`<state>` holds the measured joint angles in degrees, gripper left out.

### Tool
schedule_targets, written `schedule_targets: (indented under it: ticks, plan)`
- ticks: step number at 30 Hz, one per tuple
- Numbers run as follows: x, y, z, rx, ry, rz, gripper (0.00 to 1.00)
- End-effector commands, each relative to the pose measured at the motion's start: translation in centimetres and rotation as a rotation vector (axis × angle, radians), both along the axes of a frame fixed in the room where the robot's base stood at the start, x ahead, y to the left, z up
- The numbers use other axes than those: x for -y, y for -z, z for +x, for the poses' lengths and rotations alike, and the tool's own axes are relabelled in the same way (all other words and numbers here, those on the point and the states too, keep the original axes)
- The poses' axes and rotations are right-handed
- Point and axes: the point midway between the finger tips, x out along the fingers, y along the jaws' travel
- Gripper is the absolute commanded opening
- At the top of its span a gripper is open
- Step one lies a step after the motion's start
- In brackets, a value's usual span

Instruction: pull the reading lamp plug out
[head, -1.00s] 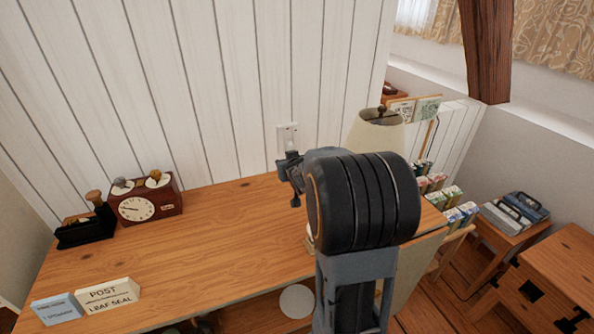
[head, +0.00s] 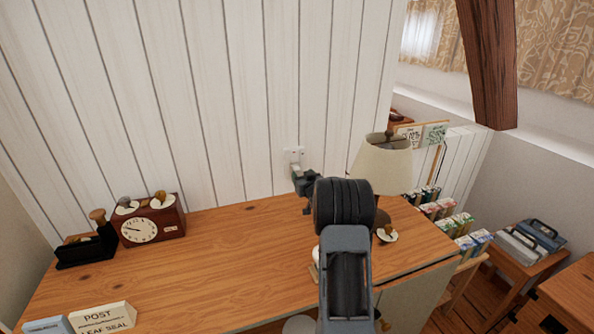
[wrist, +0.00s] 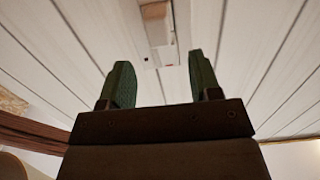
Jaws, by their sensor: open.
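A white wall socket (head: 293,154) sits on the plank wall behind the desk. In the wrist view its plate (wrist: 169,56) has a small red mark. A pale block, probably the plug (wrist: 157,24), sticks out there at the top middle. My gripper (head: 304,188) is just in front of and below the socket, and partly covers it. In the wrist view my gripper (wrist: 158,78) is open and empty, its two green fingers apart, with the plate beyond the gap. The reading lamp (head: 381,166) stands on the desk to the right, its base partly hidden by my arm.
The wooden desk (head: 235,247) is mostly clear in the middle. A clock box (head: 147,222), a black stand (head: 85,248) and a post sign (head: 101,317) are at the left. Several books (head: 444,226) stand beyond the desk's right end. A wooden post (head: 487,65) is farther right.

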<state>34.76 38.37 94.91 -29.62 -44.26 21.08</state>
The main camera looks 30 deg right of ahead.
Motion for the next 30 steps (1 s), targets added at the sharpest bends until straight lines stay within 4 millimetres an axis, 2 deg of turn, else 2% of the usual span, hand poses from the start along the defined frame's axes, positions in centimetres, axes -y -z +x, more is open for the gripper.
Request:
schedule_targets:
  ticks: [6, 12, 18, 27, 30]
  plan:
    - [0.8, 0.2, 3.5, -0.001, -0.001, 0.000, 0.57]
    - [1.3, 0.3, 5.2, -0.001, -0.001, 0.001, 0.57]
    - [1.5, 0.3, 6.0, -0.001, 0.000, 0.000, 0.57]
    - [1.5, 0.3, 6.1, -0.001, 0.000, 0.000, 0.57]
    - [1.5, 0.3, 6.1, -0.001, 0.000, 0.000, 0.50]
